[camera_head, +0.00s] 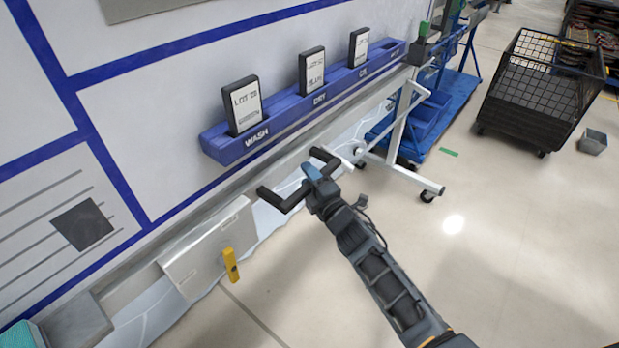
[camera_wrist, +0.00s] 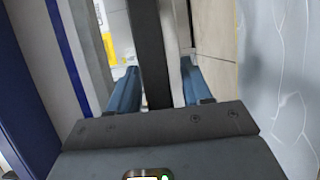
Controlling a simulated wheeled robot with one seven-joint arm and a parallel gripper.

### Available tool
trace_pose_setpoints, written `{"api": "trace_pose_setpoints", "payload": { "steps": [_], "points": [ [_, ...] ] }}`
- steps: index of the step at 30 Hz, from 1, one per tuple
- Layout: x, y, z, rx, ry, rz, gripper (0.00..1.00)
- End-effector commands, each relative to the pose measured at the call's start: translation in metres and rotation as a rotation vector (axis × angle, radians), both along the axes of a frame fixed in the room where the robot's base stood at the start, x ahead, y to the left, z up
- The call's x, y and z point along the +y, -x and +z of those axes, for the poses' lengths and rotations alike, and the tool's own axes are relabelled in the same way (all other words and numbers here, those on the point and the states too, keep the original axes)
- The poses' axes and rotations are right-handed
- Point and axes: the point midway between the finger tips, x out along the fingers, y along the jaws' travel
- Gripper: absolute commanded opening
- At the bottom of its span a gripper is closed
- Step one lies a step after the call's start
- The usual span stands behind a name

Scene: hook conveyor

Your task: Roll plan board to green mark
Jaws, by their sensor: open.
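The plan board (camera_head: 160,65) is a large white panel with blue lines, filling the left of the head view. Its white wheeled foot (camera_head: 405,175) shows at the right end. A black U-shaped handle (camera_head: 286,203) sticks out from its lower edge. My gripper (camera_head: 311,172) is at this handle. In the wrist view, the dark handle bar (camera_wrist: 147,45) runs between my two blue open fingers (camera_wrist: 160,88), with gaps beside it. The green mark (camera_head: 448,151) is a short strip on the floor, right of the foot and apart from it.
A blue rack (camera_head: 222,146) on the board holds three lot cards. A yellow lever (camera_head: 231,265) hangs low on a grey plate. A blue cart (camera_head: 440,105) stands beyond the foot. A black mesh bin (camera_head: 535,85) and small grey box (camera_head: 593,142) stand right.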

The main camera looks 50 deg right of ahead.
Motion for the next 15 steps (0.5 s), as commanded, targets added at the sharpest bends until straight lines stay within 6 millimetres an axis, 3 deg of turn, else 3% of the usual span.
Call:
{"api": "trace_pose_setpoints", "payload": {
  "steps": [6, 15],
  "points": [
    [-0.0001, -0.0002, -0.0001, 0.000, 0.000, 0.000, 0.49],
    [0.0001, -0.0001, 0.0000, 0.000, 0.000, 0.000, 0.20]
  ]
}}
